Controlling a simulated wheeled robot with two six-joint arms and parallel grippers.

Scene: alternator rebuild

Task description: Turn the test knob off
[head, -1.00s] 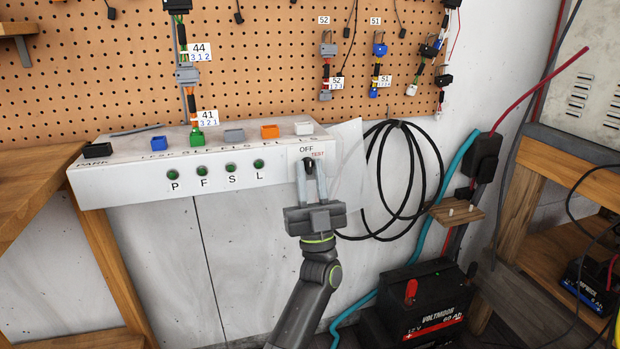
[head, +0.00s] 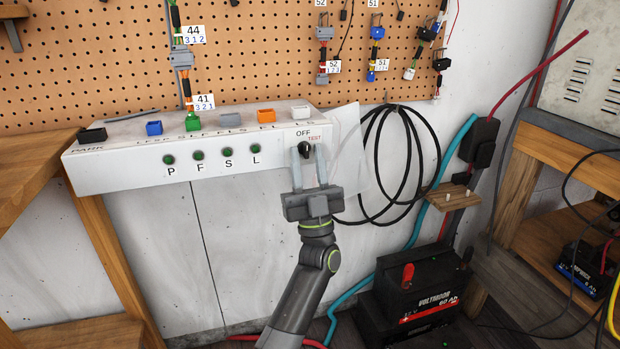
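The dark test knob (head: 304,150) sits at the right end of the front face of the white test box (head: 120,178), just below the printed words OFF and TEST.
Several coloured sockets line the box top, and the indicator lamps (head: 198,155) on its front look dark green. A black cable coil (head: 405,165) hangs just right of the box. A black battery (head: 425,290) stands low at the right. A wooden bench (head: 30,165) is at the left.

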